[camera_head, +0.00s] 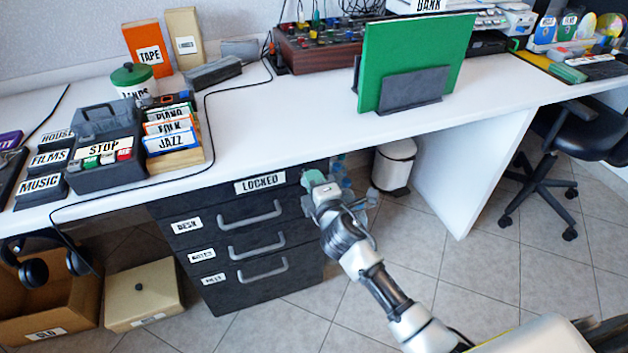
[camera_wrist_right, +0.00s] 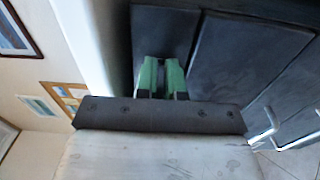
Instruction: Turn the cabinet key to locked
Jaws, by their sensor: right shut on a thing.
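The dark cabinet (camera_head: 230,250) stands under the white desk. Its top panel bears a LOCKED label (camera_head: 260,183). My right gripper (camera_head: 312,178) is at the upper right of the cabinet front, right of the label. In the wrist view its green fingers (camera_wrist_right: 162,75) are close together against the dark cabinet front (camera_wrist_right: 215,60). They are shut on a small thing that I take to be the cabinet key. The key itself is hidden by the fingers, so its angle cannot be seen. My left gripper is not in view.
Drawers with grey handles (camera_head: 250,212) lie below the top panel. A white bin (camera_head: 392,165) stands right of the cabinet under the desk (camera_head: 300,125). A cardboard box (camera_head: 50,305) and a lidded box (camera_head: 145,292) are on the floor at left.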

